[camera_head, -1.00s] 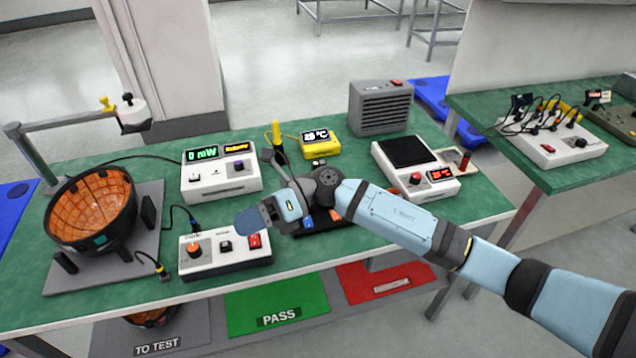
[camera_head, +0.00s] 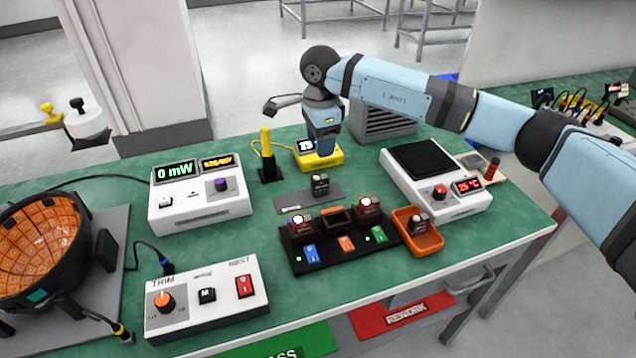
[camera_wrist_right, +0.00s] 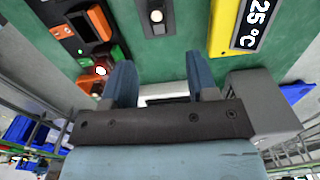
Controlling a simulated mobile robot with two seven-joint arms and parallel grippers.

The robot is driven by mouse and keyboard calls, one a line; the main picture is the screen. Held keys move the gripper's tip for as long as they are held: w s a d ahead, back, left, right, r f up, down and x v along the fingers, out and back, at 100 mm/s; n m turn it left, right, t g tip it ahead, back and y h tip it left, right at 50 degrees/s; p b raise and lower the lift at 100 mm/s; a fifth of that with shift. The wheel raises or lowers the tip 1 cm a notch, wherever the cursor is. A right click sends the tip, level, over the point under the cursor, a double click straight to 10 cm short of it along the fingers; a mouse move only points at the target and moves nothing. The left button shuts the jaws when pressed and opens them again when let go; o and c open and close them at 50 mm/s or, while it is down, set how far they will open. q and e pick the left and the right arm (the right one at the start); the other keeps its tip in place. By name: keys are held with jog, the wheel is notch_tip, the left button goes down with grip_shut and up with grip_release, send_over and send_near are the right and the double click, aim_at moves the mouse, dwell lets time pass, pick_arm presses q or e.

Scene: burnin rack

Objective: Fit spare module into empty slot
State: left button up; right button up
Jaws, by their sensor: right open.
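A black rack (camera_head: 298,262) stands on the green bench in the head view. A dark red module with a lit lamp sits at its left (camera_head: 299,222) and another at its right (camera_head: 368,209); the slot between them (camera_head: 338,219) looks empty. A small dark module (camera_head: 320,185) stands on a grey mat behind the rack; it also shows in the right wrist view (camera_wrist_right: 156,17). Another small module (camera_head: 418,224) sits in an orange tray (camera_head: 424,243). My right gripper (camera_head: 326,150) points down above and behind the mat, open and empty (camera_wrist_right: 160,80). My left gripper is out of view.
A yellow temperature meter (camera_head: 320,160) is close behind the right gripper's fingers. A white power meter (camera_head: 200,206), a TRIM box (camera_head: 207,300) and a white hotplate unit (camera_head: 455,202) surround the rack. Green bench is clear between the rack and the TRIM box.

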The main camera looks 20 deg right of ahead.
aim_at(320, 177)
notch_tip(320, 177, down, 10)
jog(key=shift+s+f+b, duration=0.1)
jog(key=shift+f+b, duration=0.1)
jog(key=shift+b, duration=0.35)
grip_shut()
jog(key=shift+r, duration=0.1)
